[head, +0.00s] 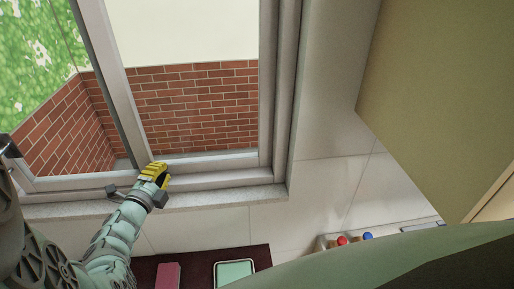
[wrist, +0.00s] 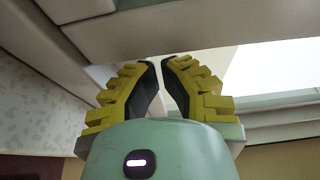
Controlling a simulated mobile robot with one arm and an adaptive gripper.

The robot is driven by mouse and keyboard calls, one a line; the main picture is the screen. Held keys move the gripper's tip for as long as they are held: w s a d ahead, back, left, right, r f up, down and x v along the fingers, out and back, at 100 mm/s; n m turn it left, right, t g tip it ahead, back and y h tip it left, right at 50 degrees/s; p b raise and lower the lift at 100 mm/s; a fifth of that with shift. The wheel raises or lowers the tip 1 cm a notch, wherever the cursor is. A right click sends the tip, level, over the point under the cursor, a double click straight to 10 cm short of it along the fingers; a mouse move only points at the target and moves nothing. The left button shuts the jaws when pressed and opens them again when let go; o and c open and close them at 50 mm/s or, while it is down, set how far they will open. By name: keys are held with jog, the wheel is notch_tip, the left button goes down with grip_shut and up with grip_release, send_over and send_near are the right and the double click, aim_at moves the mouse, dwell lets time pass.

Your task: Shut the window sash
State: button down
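The window has pale grey frames. One upright sash stile (head: 112,85) runs down the left part of the opening, and its lower end is close to my gripper. My gripper (head: 160,170) has yellow fingers and is at the bottom rail of the window in the head view. In the wrist view my gripper (wrist: 161,64) has its two fingers close together, with a narrow gap between the tips and nothing seen in it. Pale frame members (wrist: 180,25) cross just beyond the tips. I cannot tell whether the fingers touch the frame.
The right window jamb (head: 284,90) meets a tiled wall (head: 325,195). A stone sill (head: 225,197) runs below the window. A dark counter (head: 200,262) holds a pink block (head: 168,276) and a green tray (head: 235,270). A beige cabinet (head: 440,100) hangs at upper right.

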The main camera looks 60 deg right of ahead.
jog(key=w+a+b, duration=0.1)
jog(key=w+a, duration=0.1)
jog(key=w, duration=0.1)
jog(key=shift+a+f, duration=0.1)
jog(key=shift+a, duration=0.35)
